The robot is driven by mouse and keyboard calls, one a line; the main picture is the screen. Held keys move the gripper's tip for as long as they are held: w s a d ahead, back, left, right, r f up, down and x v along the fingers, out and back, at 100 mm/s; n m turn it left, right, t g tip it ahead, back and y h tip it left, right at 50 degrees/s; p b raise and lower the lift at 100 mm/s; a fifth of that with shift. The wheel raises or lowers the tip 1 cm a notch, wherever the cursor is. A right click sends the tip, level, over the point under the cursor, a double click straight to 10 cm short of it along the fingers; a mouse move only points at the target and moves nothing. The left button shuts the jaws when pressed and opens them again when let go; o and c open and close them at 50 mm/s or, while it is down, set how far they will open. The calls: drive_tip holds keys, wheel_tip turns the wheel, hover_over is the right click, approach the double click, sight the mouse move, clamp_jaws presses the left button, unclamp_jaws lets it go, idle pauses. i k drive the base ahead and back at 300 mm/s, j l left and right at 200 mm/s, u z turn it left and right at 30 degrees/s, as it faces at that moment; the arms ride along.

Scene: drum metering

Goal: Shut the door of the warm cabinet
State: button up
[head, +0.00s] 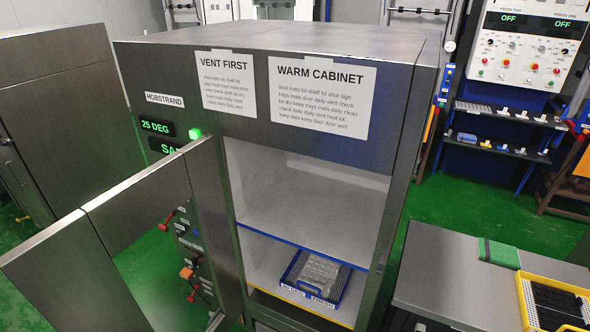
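The warm cabinet (400,95) is a dark steel box in the middle of the head view, with a "WARM CABINET" sign (318,95) on its front. Its door (60,262) stands wide open, swung out to the left and toward me. The door is a steel panel with a seam and a gap through which floor and red levers show. The pale interior is exposed, with a blue-edged shelf (275,238). A blue tray (340,287) with grey contents sits on the cabinet's lower level. My gripper is not in view.
Displays reading "25 DEG" (156,126) and a lit green lamp (195,133) are left of the opening. A steel table (440,270) with a yellow crate (522,300) and green block (498,254) stands at right. The space before the opening looks clear.

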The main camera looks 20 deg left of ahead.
sight(68, 271)
drive_tip(key=k+j, duration=0.1)
drive_tip(key=j, duration=0.35)
drive_tip(key=k+j, duration=0.15)
drive_tip(key=j, duration=0.3)
drive_tip(key=k+j, duration=0.1)
drive_tip(key=j, duration=0.35)
drive_tip(key=k+j, duration=0.1)
drive_tip(key=j, duration=0.35)
drive_tip(key=k+j+z, duration=0.1)
drive_tip(key=j, duration=0.3)
drive_tip(key=k+j, duration=0.15)
drive_tip(key=j, duration=0.3)
drive_tip(key=k+j, duration=0.15)
drive_tip(key=j, duration=0.3)
drive_tip(key=k+j, duration=0.1)
drive_tip(key=j, duration=0.35)
drive_tip(key=j+z, duration=0.1)
drive_tip(key=z, duration=0.2)
drive_tip(key=j+z, duration=0.1)
drive_tip(key=z, duration=0.2)
